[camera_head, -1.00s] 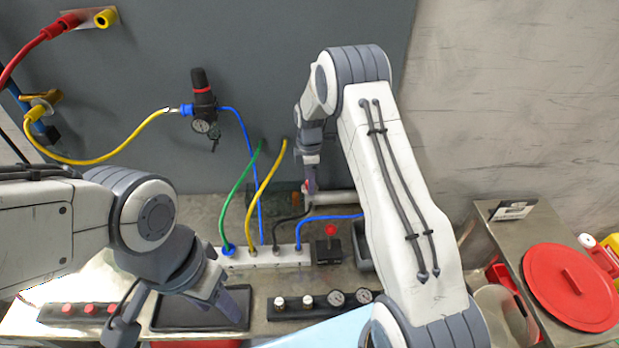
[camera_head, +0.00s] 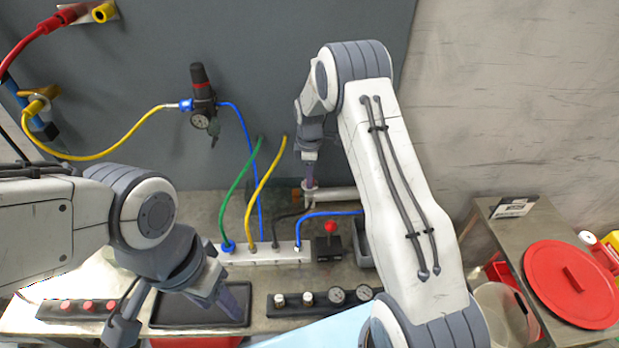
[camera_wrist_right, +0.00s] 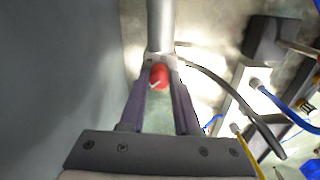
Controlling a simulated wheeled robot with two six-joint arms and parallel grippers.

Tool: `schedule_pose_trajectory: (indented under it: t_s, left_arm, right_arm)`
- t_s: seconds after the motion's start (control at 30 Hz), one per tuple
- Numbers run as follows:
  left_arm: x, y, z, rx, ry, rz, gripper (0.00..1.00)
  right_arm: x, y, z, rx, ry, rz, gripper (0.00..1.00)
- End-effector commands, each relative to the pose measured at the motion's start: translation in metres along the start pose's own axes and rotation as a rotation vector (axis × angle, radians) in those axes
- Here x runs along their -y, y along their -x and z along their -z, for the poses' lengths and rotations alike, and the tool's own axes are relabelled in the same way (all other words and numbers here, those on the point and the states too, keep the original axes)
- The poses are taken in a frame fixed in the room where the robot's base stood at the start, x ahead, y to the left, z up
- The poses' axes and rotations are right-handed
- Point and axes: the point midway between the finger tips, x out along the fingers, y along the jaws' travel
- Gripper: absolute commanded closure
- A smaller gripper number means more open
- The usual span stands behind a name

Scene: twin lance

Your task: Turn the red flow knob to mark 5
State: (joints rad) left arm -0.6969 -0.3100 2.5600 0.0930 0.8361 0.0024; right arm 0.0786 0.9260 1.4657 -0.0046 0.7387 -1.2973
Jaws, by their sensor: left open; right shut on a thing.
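The red flow knob (camera_wrist_right: 158,76) sits at the end of a grey cylinder (camera_wrist_right: 161,25) in the right wrist view. A small pale line shows on its face; I cannot read any numbered marks. My right gripper (camera_wrist_right: 158,82) has its two purple fingertips on either side of the knob, shut on it. In the head view this gripper (camera_head: 309,184) reaches down to the pipe (camera_head: 334,195) at the foot of the back panel, and the knob is mostly hidden there. My left gripper (camera_head: 236,300) is open over the bench at the left, by a black tray (camera_head: 170,318).
A white manifold (camera_head: 268,256) with green, yellow, black and blue hoses stands close to the right gripper. A red-topped lever box (camera_head: 328,247) and a gauge strip (camera_head: 320,303) are nearer. A regulator (camera_head: 202,98) hangs on the panel. A red lid (camera_head: 571,284) lies at right.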

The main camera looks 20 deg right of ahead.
Motion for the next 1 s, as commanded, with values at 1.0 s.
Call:
schedule_pose_trajectory:
  t_s: [1.0]
  left_arm:
    - [0.002, -0.029, -0.002, 0.0, -0.001, 0.0, 0.5]
  right_arm:
    - [-0.002, 0.0, 0.0, 0.01, -0.949, -0.003, 1.0]
